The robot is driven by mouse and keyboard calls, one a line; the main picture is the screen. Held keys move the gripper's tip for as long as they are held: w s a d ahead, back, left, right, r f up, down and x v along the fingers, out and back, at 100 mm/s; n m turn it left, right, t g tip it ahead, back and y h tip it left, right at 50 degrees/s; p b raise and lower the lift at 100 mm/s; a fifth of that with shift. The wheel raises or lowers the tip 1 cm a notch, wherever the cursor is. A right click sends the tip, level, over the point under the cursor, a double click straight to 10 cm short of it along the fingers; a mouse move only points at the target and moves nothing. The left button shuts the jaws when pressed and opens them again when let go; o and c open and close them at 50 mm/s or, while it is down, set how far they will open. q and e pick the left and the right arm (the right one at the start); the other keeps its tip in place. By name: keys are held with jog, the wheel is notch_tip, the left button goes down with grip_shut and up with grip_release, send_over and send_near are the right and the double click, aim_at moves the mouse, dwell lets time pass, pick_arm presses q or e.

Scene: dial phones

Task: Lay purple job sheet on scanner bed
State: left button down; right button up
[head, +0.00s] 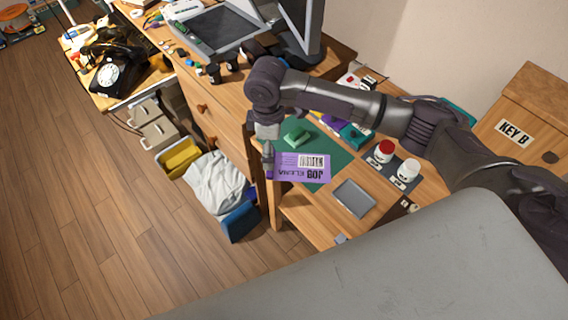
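The purple job sheet (302,168), with a white barcode label and the words JOB and ELENA upside down in the picture, is at my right gripper (268,163). The gripper appears shut on the sheet's left edge, over the front edge of the green mat (334,152). The gap between sheet and mat is hard to judge. A flat grey device with a dark panel (218,27), which looks like the scanner, lies on the higher desk at the top. My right arm reaches in from the right. My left gripper is not in view.
A green block (296,134) lies on the mat. A monitor (300,28) stands beside the flat device. A black dial phone (115,72) is at left; bins stand on the floor.

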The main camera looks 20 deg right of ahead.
aim_at(299, 165)
jog(key=shift+f, duration=2.75)
jog(key=c, duration=0.7)
jog(key=shift+r, duration=0.1)
